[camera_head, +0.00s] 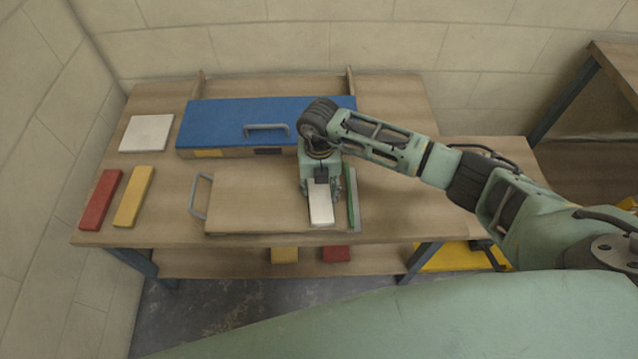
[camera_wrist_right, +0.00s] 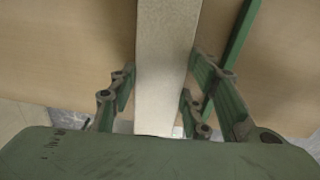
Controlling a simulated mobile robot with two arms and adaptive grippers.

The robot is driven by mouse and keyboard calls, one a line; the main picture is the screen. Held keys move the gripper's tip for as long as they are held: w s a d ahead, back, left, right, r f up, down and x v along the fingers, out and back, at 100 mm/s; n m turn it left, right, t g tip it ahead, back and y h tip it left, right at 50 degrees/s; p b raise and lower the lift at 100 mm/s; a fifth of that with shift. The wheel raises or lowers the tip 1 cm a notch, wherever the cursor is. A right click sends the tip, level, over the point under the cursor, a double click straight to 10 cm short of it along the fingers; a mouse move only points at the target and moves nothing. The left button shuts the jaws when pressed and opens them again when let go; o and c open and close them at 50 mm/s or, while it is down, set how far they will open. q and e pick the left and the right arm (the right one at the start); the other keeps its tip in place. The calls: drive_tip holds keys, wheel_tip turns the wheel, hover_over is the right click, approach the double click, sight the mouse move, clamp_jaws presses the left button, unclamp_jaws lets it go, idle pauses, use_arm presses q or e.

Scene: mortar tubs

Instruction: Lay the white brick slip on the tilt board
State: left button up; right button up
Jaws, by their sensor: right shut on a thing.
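The white brick slip (camera_head: 320,205) is over the right part of the wooden tilt board (camera_head: 250,205), its long side running front to back. My right gripper (camera_head: 321,188) is shut on the slip, with one finger on each side. In the right wrist view the slip (camera_wrist_right: 165,60) runs between the two fingers of the gripper (camera_wrist_right: 158,105). I cannot tell whether the slip touches the board or is just above it. A green strip (camera_head: 351,200) lies along the board's right edge, beside the slip. My left gripper is not in view.
A blue-topped box (camera_head: 240,118) with a grey handle stands behind the board. A white square tile (camera_head: 147,133), a red slip (camera_head: 101,199) and a yellow slip (camera_head: 134,196) lie at the left of the table. A grey handle (camera_head: 200,196) sticks out at the board's left.

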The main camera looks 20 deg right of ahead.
drive_tip(key=shift+f+b, duration=0.35)
drive_tip(key=shift+f, duration=0.15)
idle(0.4)
drive_tip(key=o, duration=1.6)
